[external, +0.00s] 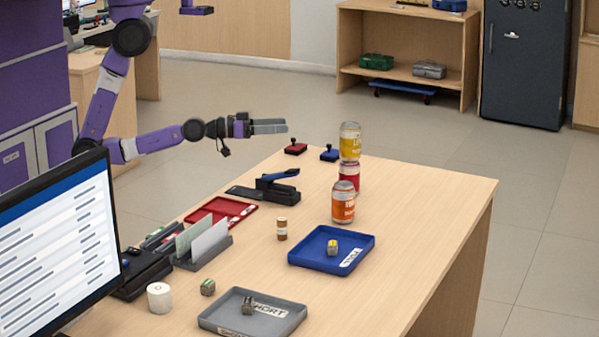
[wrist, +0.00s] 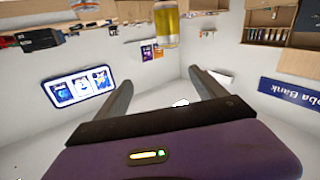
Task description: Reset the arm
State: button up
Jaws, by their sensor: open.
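My gripper (external: 270,127) is at the end of my purple arm in the external view, stretched level above the far left edge of the counter (external: 405,200). In the wrist view my gripper (wrist: 163,88) shows two dark fingers set wide apart, with nothing between them. A yellow can (wrist: 166,24) also shows at the top of the wrist view, which looks upside down.
An orange can (external: 343,203) stands in front of the red one. A blue tray (external: 313,260), a grey tray (external: 222,322), a stapler (external: 278,187), stamps (external: 330,153) and a monitor (external: 55,250) are on the counter. The counter's right side is clear.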

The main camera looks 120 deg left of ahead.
jog(key=s+d+f+m+h, duration=0.2)
jog(key=s+d+m+h, duration=0.2)
jog(key=s+d, duration=0.5)
jog(key=s+d+f+m+h, duration=0.2)
jog(key=s+d+h, duration=0.3)
jog(key=s+d, duration=0.5)
jog(key=d+m, duration=0.1)
jog(key=d, duration=0.3)
jog(key=shift+d+m+g+h, duration=0.15)
jog(key=shift+m+g+h, duration=0.15)
jog(key=shift+m, duration=0.1)
